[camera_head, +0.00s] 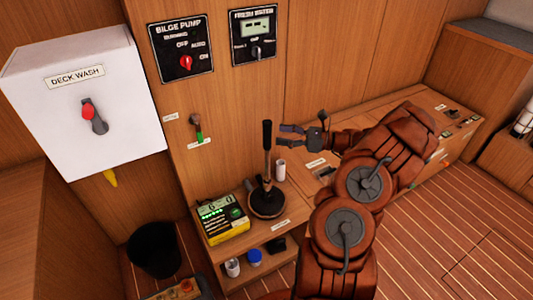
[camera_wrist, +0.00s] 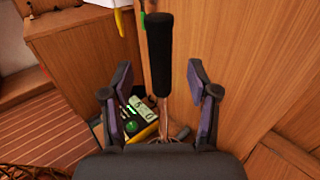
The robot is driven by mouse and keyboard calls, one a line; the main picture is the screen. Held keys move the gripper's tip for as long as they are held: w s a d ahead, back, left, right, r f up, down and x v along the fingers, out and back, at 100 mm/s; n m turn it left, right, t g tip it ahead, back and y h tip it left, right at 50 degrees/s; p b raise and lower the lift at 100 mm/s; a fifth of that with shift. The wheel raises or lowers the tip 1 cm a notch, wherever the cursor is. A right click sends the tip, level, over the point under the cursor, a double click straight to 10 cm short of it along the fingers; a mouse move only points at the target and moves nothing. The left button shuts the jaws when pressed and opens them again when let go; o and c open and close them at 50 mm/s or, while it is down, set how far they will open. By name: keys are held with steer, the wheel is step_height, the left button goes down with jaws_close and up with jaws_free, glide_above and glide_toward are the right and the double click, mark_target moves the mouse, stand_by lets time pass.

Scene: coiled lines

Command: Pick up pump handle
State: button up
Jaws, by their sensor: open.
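The pump handle (camera_head: 267,150) stands upright on a round dark base (camera_head: 267,203) on the wooden counter in the head view. It has a black grip on top and a thin brownish shaft below. My gripper (camera_head: 285,136) is open just to the right of the grip in that view. In the wrist view, the pump handle (camera_wrist: 158,60) rises in the middle, ahead of my gripper (camera_wrist: 160,92). The shaft shows between the open fingers, with neither finger seen touching it. The base is hidden by my gripper's body in the wrist view.
A yellow-and-black device with a green display (camera_head: 222,221) sits left of the base. A white cylinder (camera_head: 280,170) stands close behind it. The bilge pump panel (camera_head: 180,48) and the white deck wash box (camera_head: 85,100) are on the wall. A black bin (camera_head: 153,250) stands lower left.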

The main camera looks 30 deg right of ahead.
mark_target(268, 133)
steer(key=shift+x, duration=2.8)
jaws_close()
